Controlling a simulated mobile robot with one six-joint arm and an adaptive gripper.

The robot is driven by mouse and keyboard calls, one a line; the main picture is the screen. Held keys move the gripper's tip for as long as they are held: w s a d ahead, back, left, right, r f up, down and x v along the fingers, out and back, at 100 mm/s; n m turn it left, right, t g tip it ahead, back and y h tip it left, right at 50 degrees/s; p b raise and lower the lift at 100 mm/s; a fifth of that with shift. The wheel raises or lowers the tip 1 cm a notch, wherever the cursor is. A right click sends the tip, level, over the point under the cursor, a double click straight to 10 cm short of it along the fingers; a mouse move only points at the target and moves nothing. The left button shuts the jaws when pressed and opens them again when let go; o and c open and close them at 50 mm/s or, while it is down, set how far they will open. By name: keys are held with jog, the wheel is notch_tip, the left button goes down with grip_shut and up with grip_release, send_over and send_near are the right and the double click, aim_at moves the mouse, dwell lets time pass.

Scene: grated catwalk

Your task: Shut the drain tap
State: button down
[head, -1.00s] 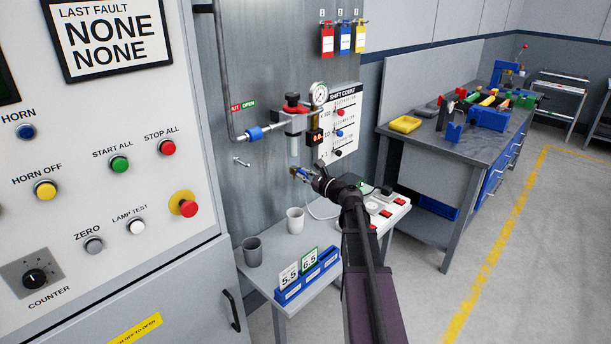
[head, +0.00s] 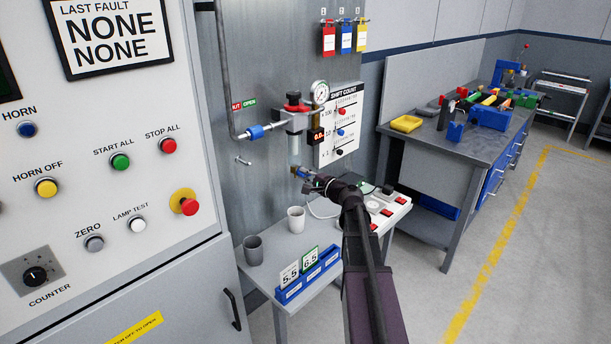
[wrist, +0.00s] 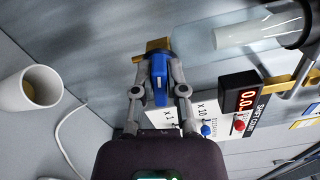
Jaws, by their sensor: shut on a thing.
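The drain tap is a small brass body (wrist: 154,46) with a blue lever (wrist: 160,82), below the clear filter bowl (wrist: 250,32) on the wall. In the wrist view the lever points from the brass towards my palm. My gripper (wrist: 159,66) is shut on the blue lever, one finger on each side. In the head view my gripper (head: 309,180) is at the tap, just under the bowl (head: 294,149), and hides most of the lever. I cannot tell whether the tap is fully shut.
A white cup (head: 295,219) and a grey cup (head: 252,251) stand on the small table (head: 300,314) below. A power strip (head: 388,214) lies to the right, and a white cable hangs nearby. The shift count board (head: 340,125) and a red digital display (wrist: 240,97) are close beside my gripper.

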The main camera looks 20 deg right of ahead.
jog(key=shift+w+d+r+n, duration=0.1)
jog(key=shift+w+n, duration=0.1)
jog(key=shift+n, duration=0.45)
jog(key=shift+w+d+n, duration=0.1)
jog(key=shift+w+n, duration=0.05)
jog(key=shift+n, duration=0.5)
jog(key=c, duration=0.7)
grip_release()
jog(key=shift+a+r, duration=0.1)
jog(key=shift+w+f, duration=0.1)
jog(key=shift+f, duration=0.15)
jog(key=shift+s+a, duration=0.1)
jog(key=shift+s, duration=0.15)
jog(key=shift+s+d, duration=0.2)
jog(key=shift+s, duration=0.5)
jog(key=v, duration=1)
jog(key=shift+s+d, duration=0.15)
jog(key=shift+s, duration=0.05)
